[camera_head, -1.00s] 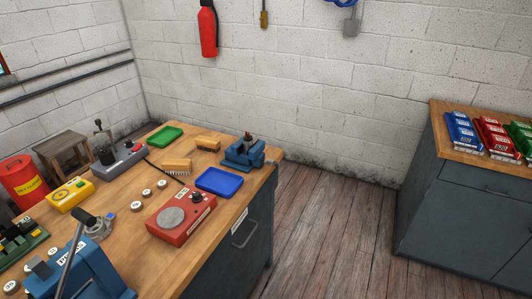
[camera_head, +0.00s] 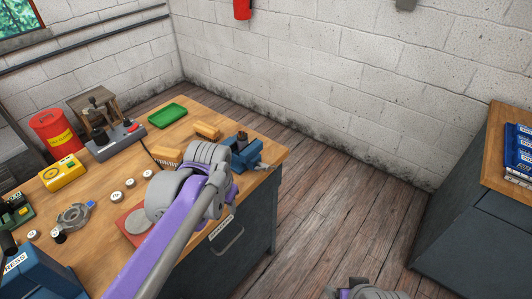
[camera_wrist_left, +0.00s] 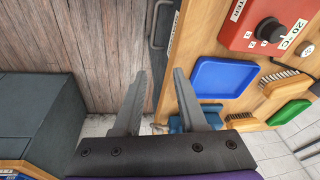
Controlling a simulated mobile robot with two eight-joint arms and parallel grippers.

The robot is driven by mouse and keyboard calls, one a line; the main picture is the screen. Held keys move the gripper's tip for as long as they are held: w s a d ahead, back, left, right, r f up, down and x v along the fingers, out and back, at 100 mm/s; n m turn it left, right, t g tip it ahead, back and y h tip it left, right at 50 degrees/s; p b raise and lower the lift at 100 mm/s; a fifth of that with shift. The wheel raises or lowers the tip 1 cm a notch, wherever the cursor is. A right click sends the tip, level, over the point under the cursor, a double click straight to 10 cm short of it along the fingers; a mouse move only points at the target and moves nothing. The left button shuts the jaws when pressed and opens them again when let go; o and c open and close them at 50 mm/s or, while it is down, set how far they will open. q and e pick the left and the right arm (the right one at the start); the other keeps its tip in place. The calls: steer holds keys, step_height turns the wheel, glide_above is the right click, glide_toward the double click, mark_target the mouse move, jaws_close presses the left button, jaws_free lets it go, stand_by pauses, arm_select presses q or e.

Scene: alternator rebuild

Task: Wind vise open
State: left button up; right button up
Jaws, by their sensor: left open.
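The blue vise (camera_head: 238,154) stands at the far right corner of the wooden workbench (camera_head: 100,240). Its handle end faces the bench's right edge, but the jaw gap is too small to judge. My left arm reaches across the bench, with its grey wrist just in front of the vise; the fingers are not clear in the head view. In the left wrist view my left gripper (camera_wrist_left: 160,72) is open with nothing between its fingers. There the vise (camera_wrist_left: 176,124) shows partly, behind the right-hand finger and the gripper body. My right gripper cannot be made out.
A red tester (camera_wrist_left: 265,25) and a blue tray (camera_wrist_left: 222,77) lie near the vise. Brushes (camera_head: 207,130), a green tray (camera_head: 167,115) and a grey fixture (camera_head: 115,140) stand behind. A dark cabinet (camera_head: 468,235) is at right. Wooden floor (camera_head: 320,190) between is clear.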

arm_select(q)
steer(key=w+d+r+m+g+p, duration=0.1)
steer(key=w+d+r, duration=0.2)
steer(key=w, duration=0.2)
steer(key=w+d+r+m+p, duration=0.2)
steer(key=w+r, duration=0.1)
steer(key=w, duration=0.2)
steer(key=m+y+p, duration=0.1)
glide_toward(260, 169)
steer(key=shift+g, duration=0.3)
steer(key=f, duration=0.3)
steer(key=w+f, duration=0.1)
steer(key=f, duration=0.3)
steer(key=w+a+f, duration=0.1)
steer(key=f, duration=0.2)
steer(key=shift+w+f, duration=0.1)
steer(key=shift+f, duration=0.1)
arm_select(e)
step_height(260, 169, up, 6)
steer(key=w, duration=0.1)
steer(key=shift+w+a, duration=0.2)
steer(key=shift+w, duration=0.05)
arm_select(q)
jaws_close()
